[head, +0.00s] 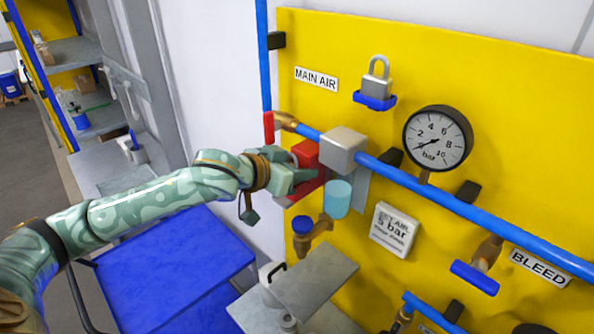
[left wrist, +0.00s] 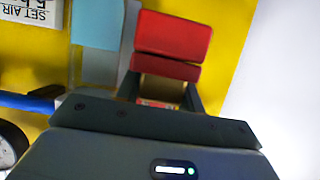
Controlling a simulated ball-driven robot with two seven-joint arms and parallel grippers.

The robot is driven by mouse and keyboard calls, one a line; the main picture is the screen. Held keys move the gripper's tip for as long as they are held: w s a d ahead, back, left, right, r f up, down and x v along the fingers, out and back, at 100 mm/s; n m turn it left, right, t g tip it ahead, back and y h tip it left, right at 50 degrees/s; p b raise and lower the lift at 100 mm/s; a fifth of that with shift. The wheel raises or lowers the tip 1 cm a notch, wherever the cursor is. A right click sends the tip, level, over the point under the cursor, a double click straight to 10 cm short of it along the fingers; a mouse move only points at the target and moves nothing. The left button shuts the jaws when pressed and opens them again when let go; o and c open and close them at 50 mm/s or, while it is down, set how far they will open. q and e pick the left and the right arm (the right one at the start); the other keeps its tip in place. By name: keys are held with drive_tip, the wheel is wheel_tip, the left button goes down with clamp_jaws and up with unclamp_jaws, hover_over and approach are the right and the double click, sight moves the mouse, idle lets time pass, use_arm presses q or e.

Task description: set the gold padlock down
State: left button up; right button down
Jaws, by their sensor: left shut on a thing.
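My left gripper (head: 303,177) is at the yellow panel, in front of the red block (head: 306,156) below the blue pipe. In the left wrist view its dark fingers (left wrist: 163,88) are shut on a brownish-gold thing (left wrist: 164,92), which I take to be the gold padlock. The red block (left wrist: 173,36) is just past the fingertips; I cannot tell whether the held thing touches it. The gold padlock is hidden by the gripper in the head view. A grey padlock (head: 377,80) stands upright on a blue bracket (head: 374,101). My right gripper is not in view.
A gauge (head: 438,139), the blue pipe (head: 460,207), a light-blue cylinder (head: 338,199) and a brass tap (head: 312,232) stick out from the panel (head: 340,30). Below are a blue tabletop (head: 180,270) with clear room and a grey plate (head: 306,281).

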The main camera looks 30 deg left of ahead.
use_arm(q)
drive_tip(key=shift+s+d+r, duration=0.1)
drive_tip(key=shift+s+d, duration=0.05)
drive_tip(key=shift+s, duration=0.1)
drive_tip(key=o, duration=1)
drive_tip(key=shift+o, duration=0.4)
drive_tip(key=shift+f, duration=0.2)
drive_tip(key=shift+r, duration=0.15)
drive_tip(key=shift+s+r, duration=0.1)
drive_tip(key=shift+r, duration=0.05)
drive_tip(key=p+v, duration=0.2)
drive_tip(key=v, duration=0.9)
drive_tip(key=shift+s+a, duration=0.25)
drive_tip(key=shift+s, duration=0.05)
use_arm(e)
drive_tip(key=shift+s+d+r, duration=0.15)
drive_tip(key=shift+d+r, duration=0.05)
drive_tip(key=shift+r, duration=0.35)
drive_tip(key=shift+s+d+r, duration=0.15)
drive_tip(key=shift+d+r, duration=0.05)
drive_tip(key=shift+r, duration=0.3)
